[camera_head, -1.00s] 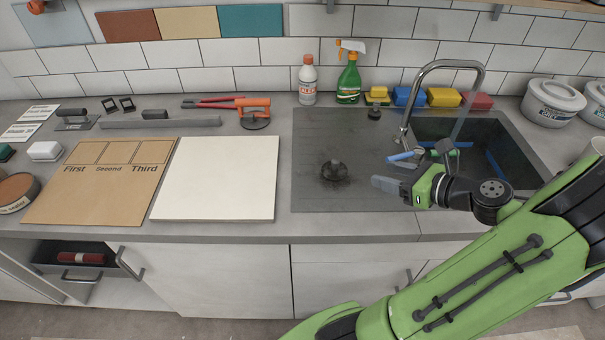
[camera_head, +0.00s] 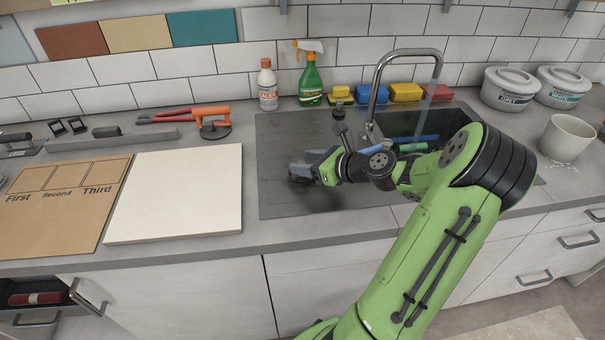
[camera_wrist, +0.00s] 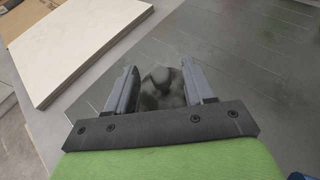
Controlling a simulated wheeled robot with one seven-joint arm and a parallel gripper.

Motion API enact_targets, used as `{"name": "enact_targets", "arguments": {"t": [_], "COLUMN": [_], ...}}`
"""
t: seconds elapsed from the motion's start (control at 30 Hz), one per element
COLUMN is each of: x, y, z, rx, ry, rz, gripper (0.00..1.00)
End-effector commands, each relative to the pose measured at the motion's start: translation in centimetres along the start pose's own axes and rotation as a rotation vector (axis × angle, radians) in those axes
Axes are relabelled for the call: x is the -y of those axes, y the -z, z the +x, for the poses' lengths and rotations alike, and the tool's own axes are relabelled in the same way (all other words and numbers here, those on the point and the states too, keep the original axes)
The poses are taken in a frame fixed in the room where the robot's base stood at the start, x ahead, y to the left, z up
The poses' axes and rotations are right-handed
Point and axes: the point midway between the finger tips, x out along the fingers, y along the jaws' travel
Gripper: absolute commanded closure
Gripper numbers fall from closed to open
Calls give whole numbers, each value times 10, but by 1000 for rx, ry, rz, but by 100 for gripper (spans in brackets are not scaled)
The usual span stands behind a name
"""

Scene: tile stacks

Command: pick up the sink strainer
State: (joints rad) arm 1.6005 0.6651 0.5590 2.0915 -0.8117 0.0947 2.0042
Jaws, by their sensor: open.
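The sink strainer looks like a dark, roundish piece on the grey drainboard (camera_head: 278,200), left of the sink basin. In the wrist view the strainer (camera_wrist: 162,90) lies between my two fingers, blurred and dark, with its near side hidden by the gripper bar. My gripper (camera_wrist: 159,72) is open, with a finger on each side of it. In the head view my gripper (camera_head: 305,168) is low over the drainboard and covers most of the strainer. I cannot tell whether the fingers touch it.
A white tile slab (camera_head: 175,195) lies left of the drainboard. A chrome faucet (camera_head: 376,95) rises behind the sink, right of my gripper. A white bottle (camera_head: 268,87), a green spray bottle (camera_head: 311,85) and coloured sponges (camera_head: 405,92) stand along the wall. A small black object (camera_head: 338,111) sits before the sponges.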

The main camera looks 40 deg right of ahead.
Motion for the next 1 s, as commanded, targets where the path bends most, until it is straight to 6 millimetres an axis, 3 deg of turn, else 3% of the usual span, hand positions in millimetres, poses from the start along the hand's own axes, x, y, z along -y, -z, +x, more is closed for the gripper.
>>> {"name": "enact_targets", "arguments": {"t": [0.07,0.4,0.7,1.0], "x": [0,0,0,1], "y": [-1,0,-7,-76], "z": [-1,-1,-4,-32], "rx": [0,-1,0,0], "ry": [0,0,0,2], "rz": [0,0,-2,-5], "gripper": [50,100,100,100]}}
